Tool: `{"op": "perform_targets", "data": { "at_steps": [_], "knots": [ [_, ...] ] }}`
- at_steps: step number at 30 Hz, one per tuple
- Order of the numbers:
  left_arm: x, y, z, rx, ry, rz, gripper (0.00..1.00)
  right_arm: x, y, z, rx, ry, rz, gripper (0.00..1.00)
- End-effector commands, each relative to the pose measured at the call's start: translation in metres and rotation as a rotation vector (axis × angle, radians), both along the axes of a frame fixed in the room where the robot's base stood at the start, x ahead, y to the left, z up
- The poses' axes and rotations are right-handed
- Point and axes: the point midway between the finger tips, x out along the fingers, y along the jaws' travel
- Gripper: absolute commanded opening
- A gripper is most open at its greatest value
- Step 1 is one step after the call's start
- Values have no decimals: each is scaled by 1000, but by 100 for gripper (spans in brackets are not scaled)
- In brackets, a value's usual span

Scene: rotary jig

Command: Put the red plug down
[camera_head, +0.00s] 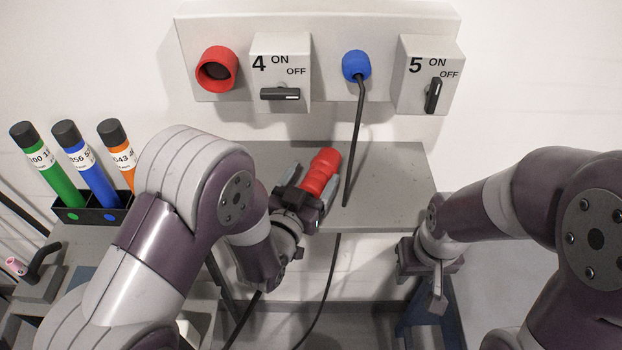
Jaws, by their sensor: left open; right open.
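The red plug (322,171) is at the grey shelf (390,190) below the wall panel, lying at a slant. My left gripper (306,188) is open, with its fingers on either side of the plug. Whether the fingers touch the plug, and whether the plug rests fully on the shelf, I cannot tell. A dark cable (327,280) hangs down below the gripper. My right gripper (437,289) is open and empty, low at the right of the shelf, partly hidden by its own wrist.
The panel holds an empty red socket (216,70), a blue plug (356,66) with a hanging black cable, switch box 4 (281,72) and switch box 5 (430,76). Several coloured tubes (87,171) stand in a black rack at left. The shelf's right part is clear.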

Motion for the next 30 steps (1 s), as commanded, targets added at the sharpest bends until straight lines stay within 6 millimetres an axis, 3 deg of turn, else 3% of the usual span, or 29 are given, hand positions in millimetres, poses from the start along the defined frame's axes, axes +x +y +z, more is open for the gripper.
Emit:
{"op": "perform_targets", "data": {
  "at_steps": [5, 21, 30],
  "knots": [
    [-9, 4, 0, 0, -1, 0, 77, 0, 0, -3, 0, 0, 0, 43],
    [-103, 42, 0, -2, -2, -1, 77, 0, 0, -23, 0, 0, 0, 43],
    [-111, 46, 1, -1, -2, 0, 77, 0, 0, -23, 0, 0, 0, 43]
  ]
}}
